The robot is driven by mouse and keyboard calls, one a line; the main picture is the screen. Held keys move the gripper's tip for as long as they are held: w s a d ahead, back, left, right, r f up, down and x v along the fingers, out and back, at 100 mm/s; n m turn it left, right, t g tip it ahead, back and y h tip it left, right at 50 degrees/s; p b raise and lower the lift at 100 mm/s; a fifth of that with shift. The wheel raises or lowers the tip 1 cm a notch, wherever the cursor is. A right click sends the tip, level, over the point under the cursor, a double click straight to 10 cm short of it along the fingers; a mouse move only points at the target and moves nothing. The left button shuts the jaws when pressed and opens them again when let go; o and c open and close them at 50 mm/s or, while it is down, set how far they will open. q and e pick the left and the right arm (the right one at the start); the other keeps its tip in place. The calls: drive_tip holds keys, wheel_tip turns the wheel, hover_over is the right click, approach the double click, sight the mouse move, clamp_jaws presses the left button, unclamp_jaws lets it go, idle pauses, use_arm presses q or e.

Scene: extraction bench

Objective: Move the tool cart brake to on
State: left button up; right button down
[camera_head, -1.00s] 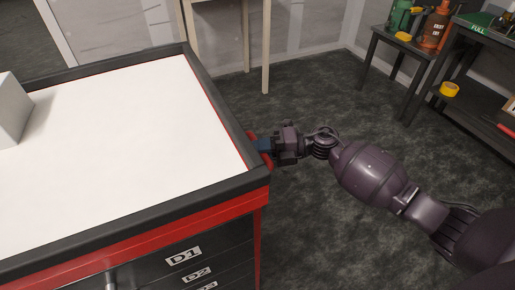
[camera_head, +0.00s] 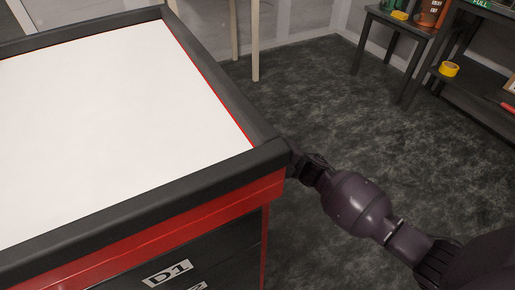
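The tool cart (camera_head: 215,210) fills the left of the view, red with a black rim and a white top. Its brake is not visible. My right arm comes in from the right and reaches to the cart's near right corner. Its wrist (camera_head: 306,165) shows just beyond the corner rim. The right gripper itself is hidden behind the cart's rim, so its fingers and anything in them cannot be seen. My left gripper is out of view.
Drawer fronts labelled D1 (camera_head: 168,272) and below face me. A dark shelf (camera_head: 480,85) with a yellow tape roll (camera_head: 449,69) and a small dark table (camera_head: 400,28) stand at the back right. Pale wooden legs (camera_head: 254,40) stand behind the cart. The dark floor between is clear.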

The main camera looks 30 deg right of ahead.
drive_tip(key=shift+f+t, duration=0.15)
drive_tip(key=shift+t, duration=0.15)
drive_tip(key=shift+a, duration=0.1)
drive_tip(key=c, duration=1.1)
unclamp_jaws()
drive_tip(key=shift+o, duration=0.2)
drive_tip(key=v, duration=1)
drive_tip(key=shift+d+f, duration=0.15)
drive_tip(key=shift+d, duration=0.2)
drive_tip(key=shift+s, duration=0.1)
